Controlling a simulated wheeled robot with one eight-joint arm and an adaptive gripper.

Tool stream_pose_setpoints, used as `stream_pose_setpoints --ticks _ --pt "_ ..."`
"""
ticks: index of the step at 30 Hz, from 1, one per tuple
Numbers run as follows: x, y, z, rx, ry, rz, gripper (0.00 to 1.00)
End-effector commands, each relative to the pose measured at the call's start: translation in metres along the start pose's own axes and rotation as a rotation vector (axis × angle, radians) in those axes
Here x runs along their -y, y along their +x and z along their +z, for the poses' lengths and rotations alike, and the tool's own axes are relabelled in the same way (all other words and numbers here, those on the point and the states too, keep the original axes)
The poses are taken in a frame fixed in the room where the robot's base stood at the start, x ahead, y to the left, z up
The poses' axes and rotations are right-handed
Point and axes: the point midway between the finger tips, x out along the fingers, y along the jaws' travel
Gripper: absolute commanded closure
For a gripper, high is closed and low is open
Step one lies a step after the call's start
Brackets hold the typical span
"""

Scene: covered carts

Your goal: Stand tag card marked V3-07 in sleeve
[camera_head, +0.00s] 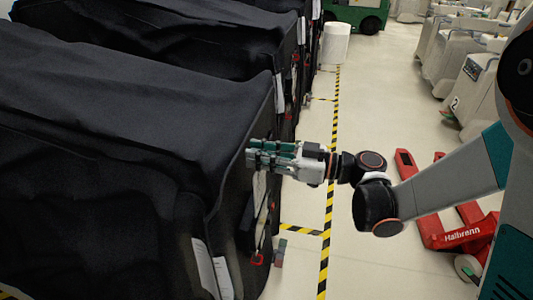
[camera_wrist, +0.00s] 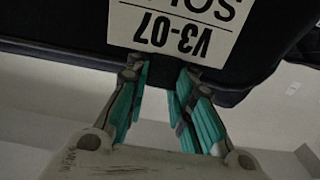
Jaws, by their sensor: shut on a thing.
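The tag card (camera_wrist: 172,28) shows upside down at the top of the wrist view, with V3-07 readable and part of a larger word cut off by the frame edge. My gripper (camera_wrist: 165,70) is shut at the card's near edge, its teal-padded fingers on either side of a dark gap; the exact contact is hard to see. In the head view my gripper (camera_head: 255,155) is beside the end of a black-covered cart (camera_head: 110,110). A pale strip (camera_head: 260,188) shows just below the fingers; I cannot tell whether it is the card. I cannot make out the sleeve clearly.
White sheets (camera_head: 207,270) hang on the nearest cart's end. More covered carts (camera_head: 200,35) stand behind. A striped floor line (camera_head: 330,215) runs along the aisle. A red pallet jack (camera_head: 460,235) stands on the right, with pale machines (camera_head: 480,80) beyond. The aisle floor between is clear.

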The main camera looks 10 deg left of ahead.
Motion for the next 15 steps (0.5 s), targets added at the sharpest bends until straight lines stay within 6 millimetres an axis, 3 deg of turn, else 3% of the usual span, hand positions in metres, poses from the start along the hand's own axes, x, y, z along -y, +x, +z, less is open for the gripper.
stream_pose_setpoints --ticks 5,15 --pt "0.0 0.01 0.006 0.0 0.0 0.0 0.97" --pt "0.0 0.009 0.03 0.0 0.0 0.001 0.97"
